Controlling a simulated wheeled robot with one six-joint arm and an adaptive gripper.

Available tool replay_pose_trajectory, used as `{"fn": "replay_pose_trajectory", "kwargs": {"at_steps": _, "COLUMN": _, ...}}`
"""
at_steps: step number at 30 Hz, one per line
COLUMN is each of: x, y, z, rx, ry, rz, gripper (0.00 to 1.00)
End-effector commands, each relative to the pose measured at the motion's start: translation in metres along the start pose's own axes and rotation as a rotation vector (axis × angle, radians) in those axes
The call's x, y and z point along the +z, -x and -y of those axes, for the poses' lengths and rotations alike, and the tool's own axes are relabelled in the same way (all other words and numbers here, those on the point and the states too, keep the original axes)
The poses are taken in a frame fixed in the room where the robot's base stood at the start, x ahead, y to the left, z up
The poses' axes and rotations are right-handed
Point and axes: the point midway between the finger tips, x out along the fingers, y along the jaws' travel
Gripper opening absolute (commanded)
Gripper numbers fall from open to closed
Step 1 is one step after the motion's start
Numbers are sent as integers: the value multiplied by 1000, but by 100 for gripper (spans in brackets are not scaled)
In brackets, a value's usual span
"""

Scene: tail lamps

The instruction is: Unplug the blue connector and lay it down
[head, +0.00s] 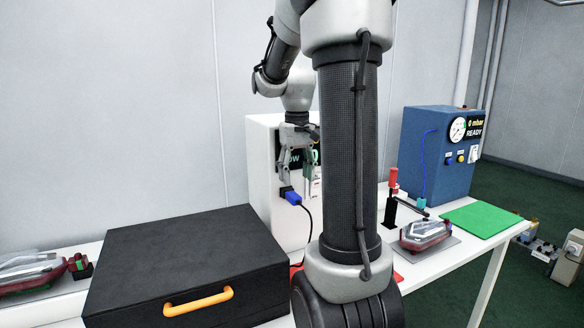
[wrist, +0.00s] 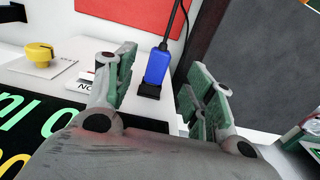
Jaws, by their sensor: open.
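The blue connector (head: 291,197) sits at a dark socket (head: 283,191) on the front of a white box, with a black cable running down from it. In the wrist view the blue connector (wrist: 158,66) stands against the black socket (wrist: 149,90), between and beyond my fingers. My gripper (head: 297,178) is open just above the connector in the head view. In the wrist view my gripper (wrist: 155,95) has its green-padded fingers spread to either side of the connector, not touching it as far as I can see.
The white box (head: 262,150) has a display, partly hidden by my arm. A black case (head: 190,262) with an orange handle stands in front. A blue tester (head: 437,150), green mat (head: 480,219) and tail lamp (head: 424,235) are at right. A red mat (wrist: 150,12) shows below the socket.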

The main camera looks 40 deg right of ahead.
Motion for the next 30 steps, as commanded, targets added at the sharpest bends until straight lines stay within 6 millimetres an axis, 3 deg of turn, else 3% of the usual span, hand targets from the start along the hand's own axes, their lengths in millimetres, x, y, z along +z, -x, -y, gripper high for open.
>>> {"fn": "replay_pose_trajectory", "kwargs": {"at_steps": 6, "x": 1, "y": -36, "z": 1, "rx": 0, "ry": 1, "rz": 3, "gripper": 54}}
{"fn": "replay_pose_trajectory", "kwargs": {"at_steps": 12, "x": 0, "y": -59, "z": 1, "rx": 0, "ry": 1, "rz": 0, "gripper": 54}}
{"fn": "replay_pose_trajectory", "kwargs": {"at_steps": 22, "x": 1, "y": -64, "z": 1, "rx": 0, "ry": 1, "rz": -1, "gripper": 54}}
{"fn": "replay_pose_trajectory", "kwargs": {"at_steps": 23, "x": 1, "y": -64, "z": 1, "rx": 0, "ry": 1, "rz": -1, "gripper": 52}}
{"fn": "replay_pose_trajectory", "kwargs": {"at_steps": 30, "x": 1, "y": -64, "z": 1, "rx": 0, "ry": 1, "rz": -1, "gripper": 8}}
